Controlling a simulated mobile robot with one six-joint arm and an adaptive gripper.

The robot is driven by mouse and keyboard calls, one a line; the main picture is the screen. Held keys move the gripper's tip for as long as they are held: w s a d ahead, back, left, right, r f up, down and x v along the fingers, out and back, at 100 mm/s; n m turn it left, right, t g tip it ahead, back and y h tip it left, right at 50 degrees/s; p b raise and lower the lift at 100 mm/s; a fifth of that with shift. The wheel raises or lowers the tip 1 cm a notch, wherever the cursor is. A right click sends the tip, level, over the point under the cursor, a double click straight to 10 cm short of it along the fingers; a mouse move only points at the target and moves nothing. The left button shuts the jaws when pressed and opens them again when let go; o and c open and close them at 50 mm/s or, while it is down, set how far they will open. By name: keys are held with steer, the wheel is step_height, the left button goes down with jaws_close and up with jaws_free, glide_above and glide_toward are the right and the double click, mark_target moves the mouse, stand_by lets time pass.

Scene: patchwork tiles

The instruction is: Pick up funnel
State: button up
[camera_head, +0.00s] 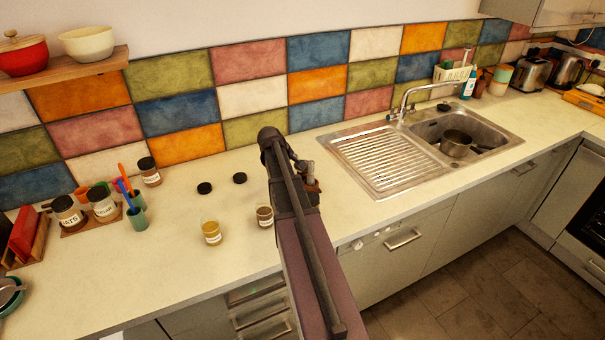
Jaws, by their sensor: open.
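I cannot make out a clear funnel in the head view; it may be hidden behind my arm or too small to tell. My arm reaches up from the bottom middle over the pale worktop (150,270). My gripper (312,184) is at its far end, mostly hidden behind the arm link, and it is open. A small brownish shape shows by the fingers; I cannot tell whether it is part of the gripper or a separate thing.
A jar of yellow contents (212,232) and a dark-filled jar (265,215) stand left of my arm, with black lids (205,188) behind. A sink (470,128) with a pot (456,143) is right.

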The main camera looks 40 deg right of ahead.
mark_target(299, 170)
steer(key=shift+f, duration=0.1)
steer(key=shift+b+x, duration=2.15)
steer(key=shift+x, duration=0.4)
steer(key=shift+s+d, duration=0.1)
jaws_close()
